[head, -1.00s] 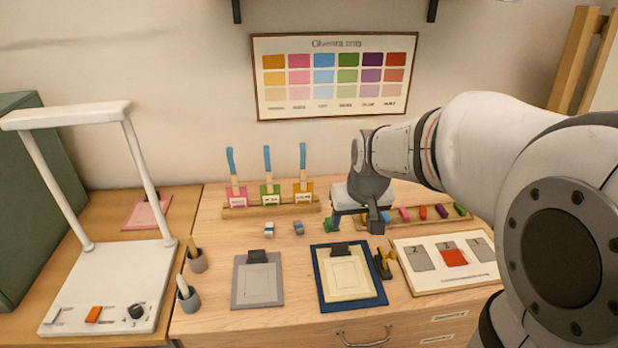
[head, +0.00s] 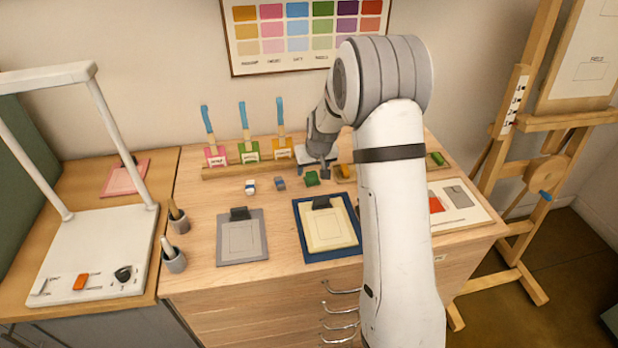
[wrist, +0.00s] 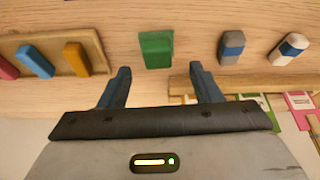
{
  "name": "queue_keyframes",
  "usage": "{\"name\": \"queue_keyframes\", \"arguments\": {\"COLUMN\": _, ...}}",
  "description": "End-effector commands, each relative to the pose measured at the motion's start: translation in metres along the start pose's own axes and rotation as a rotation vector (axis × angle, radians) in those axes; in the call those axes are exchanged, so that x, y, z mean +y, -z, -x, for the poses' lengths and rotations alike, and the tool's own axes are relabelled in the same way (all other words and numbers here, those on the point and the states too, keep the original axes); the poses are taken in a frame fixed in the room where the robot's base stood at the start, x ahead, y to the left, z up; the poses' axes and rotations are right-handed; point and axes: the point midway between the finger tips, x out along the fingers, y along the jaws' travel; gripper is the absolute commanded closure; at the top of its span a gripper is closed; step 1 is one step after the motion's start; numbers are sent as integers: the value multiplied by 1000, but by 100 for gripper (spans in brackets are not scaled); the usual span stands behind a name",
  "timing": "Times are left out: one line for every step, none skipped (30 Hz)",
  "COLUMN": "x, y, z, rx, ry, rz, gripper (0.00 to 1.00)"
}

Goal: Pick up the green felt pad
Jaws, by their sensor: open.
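The green felt pad (head: 312,178) is a small green block on the wooden table, right of two small blue-banded blocks in the head view. In the wrist view the green pad (wrist: 156,50) lies ahead of my open gripper (wrist: 160,74), roughly centred between the two dark blue fingertips and a little beyond them. Nothing is between the fingers. In the head view my gripper (head: 322,166) is just behind and beside the pad; its fingers are hard to make out there.
Blue-and-white (head: 250,187) and blue-grey (head: 280,183) blocks lie left of the pad. A wooden rack (head: 222,173) with brushes stands behind them. A tray (wrist: 88,38) of coloured sticks is at the wrist view's left. Grey (head: 243,252) and blue-framed (head: 302,220) boards lie in front.

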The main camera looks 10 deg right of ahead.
Motion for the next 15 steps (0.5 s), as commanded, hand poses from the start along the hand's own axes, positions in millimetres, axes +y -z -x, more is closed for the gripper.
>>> {"name": "queue_keyframes", "arguments": {"x": 1, "y": -2, "z": -6, "rx": -6, "ry": 0, "rz": -1, "gripper": 42}}
{"name": "queue_keyframes", "arguments": {"x": 2, "y": -2, "z": -10, "rx": -5, "ry": 0, "rz": -1, "gripper": 42}}
{"name": "queue_keyframes", "arguments": {"x": 2, "y": -2, "z": -16, "rx": -6, "ry": 0, "rz": -2, "gripper": 42}}
{"name": "queue_keyframes", "arguments": {"x": 3, "y": -3, "z": -20, "rx": -6, "ry": 0, "rz": -3, "gripper": 42}}
{"name": "queue_keyframes", "arguments": {"x": 3, "y": -3, "z": -25, "rx": -5, "ry": 0, "rz": -2, "gripper": 42}}
{"name": "queue_keyframes", "arguments": {"x": 3, "y": -3, "z": -29, "rx": -4, "ry": 0, "rz": -1, "gripper": 42}}
{"name": "queue_keyframes", "arguments": {"x": 3, "y": -2, "z": -32, "rx": -3, "ry": 0, "rz": -1, "gripper": 42}}
{"name": "queue_keyframes", "arguments": {"x": 3, "y": -3, "z": -35, "rx": -3, "ry": 0, "rz": -1, "gripper": 42}}
{"name": "queue_keyframes", "arguments": {"x": 3, "y": -3, "z": -38, "rx": -3, "ry": 0, "rz": -1, "gripper": 42}}
{"name": "queue_keyframes", "arguments": {"x": 3, "y": -3, "z": -40, "rx": -2, "ry": 0, "rz": -1, "gripper": 42}}
{"name": "queue_keyframes", "arguments": {"x": 3, "y": -3, "z": -40, "rx": -2, "ry": 0, "rz": -1, "gripper": 42}}
{"name": "queue_keyframes", "arguments": {"x": 3, "y": -3, "z": -41, "rx": -1, "ry": 0, "rz": -1, "gripper": 42}}
{"name": "queue_keyframes", "arguments": {"x": 3, "y": -3, "z": -42, "rx": -1, "ry": 0, "rz": -1, "gripper": 42}}
{"name": "queue_keyframes", "arguments": {"x": 3, "y": -3, "z": -42, "rx": -1, "ry": 0, "rz": -1, "gripper": 42}}
{"name": "queue_keyframes", "arguments": {"x": 3, "y": -3, "z": -42, "rx": -1, "ry": 0, "rz": -1, "gripper": 42}}
